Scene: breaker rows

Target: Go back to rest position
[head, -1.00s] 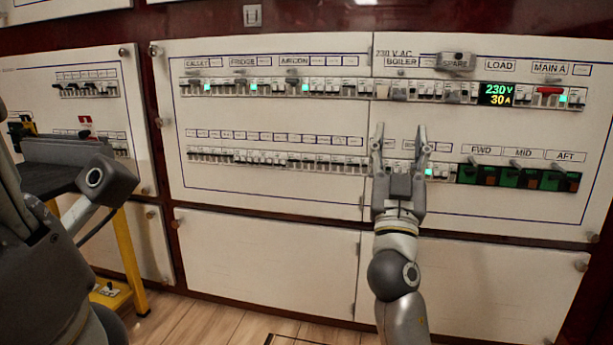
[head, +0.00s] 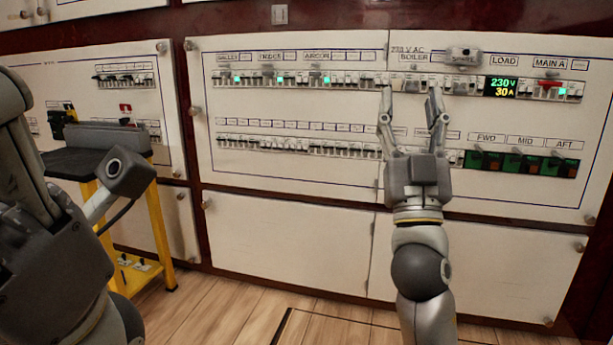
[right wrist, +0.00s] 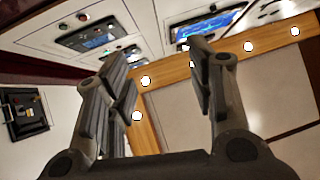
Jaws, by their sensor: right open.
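My right gripper (head: 411,108) is open and empty in the head view. Its fingers point up in front of the white breaker panel (head: 290,235), overlapping the area between the upper breaker row (head: 300,80) and the lower breaker row (head: 290,146). In the right wrist view its two fingers (right wrist: 165,85) are spread wide with nothing between them. My left arm shows at the left edge of the head view; I cannot make out the left gripper's fingers there.
A yellow trolley (head: 160,235) with a dark top stands at the left. A lit display (head: 501,87) reads 230 V and 30 A, beside a red switch (head: 549,84). Green-backed switches (head: 520,163) sit at the lower right. The wooden floor (head: 235,315) in front is clear.

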